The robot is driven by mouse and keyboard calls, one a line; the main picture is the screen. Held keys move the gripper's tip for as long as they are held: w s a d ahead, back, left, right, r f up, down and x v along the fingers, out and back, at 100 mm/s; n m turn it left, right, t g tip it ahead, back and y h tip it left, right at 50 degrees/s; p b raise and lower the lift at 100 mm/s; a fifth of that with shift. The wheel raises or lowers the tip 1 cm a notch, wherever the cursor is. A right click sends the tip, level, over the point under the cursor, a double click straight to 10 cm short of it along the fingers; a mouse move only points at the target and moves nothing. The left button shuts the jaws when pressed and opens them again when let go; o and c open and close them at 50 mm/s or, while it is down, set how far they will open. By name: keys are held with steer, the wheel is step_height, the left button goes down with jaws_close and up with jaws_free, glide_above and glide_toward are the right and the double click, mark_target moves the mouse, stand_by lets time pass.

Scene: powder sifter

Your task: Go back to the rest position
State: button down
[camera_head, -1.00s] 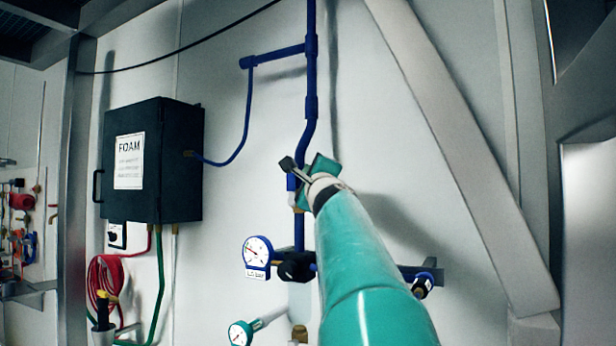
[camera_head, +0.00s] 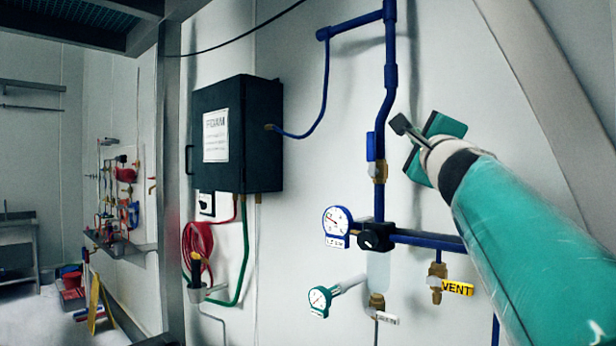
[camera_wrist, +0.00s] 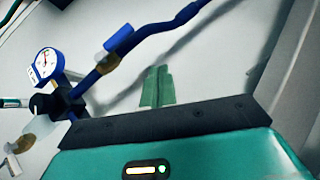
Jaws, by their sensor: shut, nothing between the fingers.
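My teal arm reaches in from the lower right of the head view. My gripper (camera_head: 432,148) is at its end, raised in front of the white wall and just right of the blue vertical pipe (camera_head: 388,75). In the wrist view, its two green fingers (camera_wrist: 157,86) are together with nothing between them. No contact between the gripper and the pipework shows. The arm's lower links are out of view.
A black FOAM box (camera_head: 238,135) hangs on the wall at left, with a red hose (camera_head: 197,250) below. A blue gauge (camera_head: 337,221), black knob (camera_head: 376,237) and yellow VENT tag (camera_head: 457,288) sit low on the pipework. A metal post (camera_head: 172,190) stands left.

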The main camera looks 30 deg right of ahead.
steer(key=shift+w+d, duration=0.1)
steer(key=w+a+f+n+g+y, duration=0.25)
steer(key=a+f+n+y, duration=0.55)
steer(key=a+f, duration=0.4)
steer(key=w+a+f+n+g+y, duration=0.1)
steer(key=w+a+f+n+y, duration=0.3)
steer(key=a+f+n, duration=0.7)
steer(key=s+a+f+n+g+y, duration=0.1)
steer(key=s+a+f+n+g, duration=0.15)
steer(key=a+f, duration=0.35)
steer(key=s+a+f+n+g+y, duration=0.2)
steer(key=s+a+f, duration=0.15)
steer(key=f, duration=0.55)
steer(key=s+a+f+n+g+h, duration=0.2)
steer(key=s+f+n+g, duration=0.3)
steer(key=s+f, duration=0.4)
step_height(320, 180, down, 5)
steer(key=shift+s+r+h, duration=0.1)
steer(key=shift+s+h, duration=0.3)
steer(key=shift+h, duration=0.1)
